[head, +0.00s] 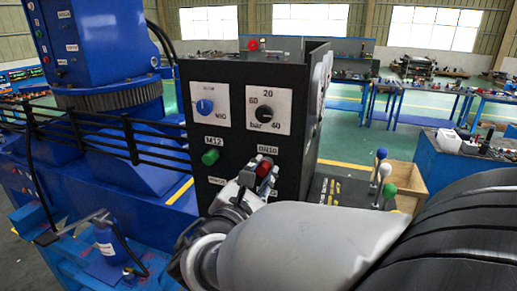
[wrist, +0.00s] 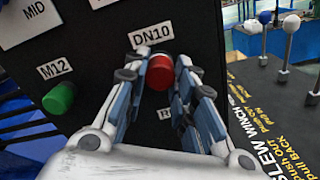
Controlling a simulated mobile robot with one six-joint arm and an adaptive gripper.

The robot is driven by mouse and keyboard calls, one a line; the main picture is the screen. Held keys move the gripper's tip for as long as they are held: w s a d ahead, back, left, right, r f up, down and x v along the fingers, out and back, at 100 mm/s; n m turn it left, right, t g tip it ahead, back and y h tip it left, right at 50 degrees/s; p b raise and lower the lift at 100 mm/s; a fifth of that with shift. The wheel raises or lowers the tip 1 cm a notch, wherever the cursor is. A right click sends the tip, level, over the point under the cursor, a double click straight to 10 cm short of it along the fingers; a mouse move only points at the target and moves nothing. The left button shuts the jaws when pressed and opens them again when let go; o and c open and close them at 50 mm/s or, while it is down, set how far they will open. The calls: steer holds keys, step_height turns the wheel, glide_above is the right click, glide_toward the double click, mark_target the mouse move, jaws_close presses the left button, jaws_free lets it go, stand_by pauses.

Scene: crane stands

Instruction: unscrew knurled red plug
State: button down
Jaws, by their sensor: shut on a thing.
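The red plug (wrist: 159,73) sits on the black panel (wrist: 100,62) under the DN10 label. It also shows in the head view (head: 264,166), partly covered by my gripper. My gripper (wrist: 160,82) has one finger on each side of the plug and is shut on it. Whether the plug's edge has knurling is too small to tell. The thread behind the plug is hidden.
A green plug (wrist: 59,98) sits left on the panel under the M12 label. Two dials (head: 204,106) (head: 266,111) are above. Levers with blue (head: 381,154), white and green knobs stand to the right.

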stand_by(0.3)
steer(key=shift+r+n+p, duration=0.15)
steer(key=shift+n+p, duration=0.85)
steer(key=shift+p, duration=0.15)
steer(key=shift+n+p, duration=0.9)
steer(key=shift+p, duration=0.05)
steer(key=shift+f+n+p, duration=0.25)
steer(key=shift+n+p, duration=0.15)
steer(key=shift+n, duration=0.3)
steer(key=n+p, duration=0.2)
steer(key=p, duration=0.1)
steer(key=shift+s+r, duration=0.1)
steer(key=shift+r, duration=0.1)
steer(key=shift+n+p, duration=0.95)
steer(key=shift+n, duration=0.05)
steer(key=shift+f+n+p, duration=0.25)
steer(key=shift+n+p, duration=0.05)
steer(key=shift+n, duration=0.3)
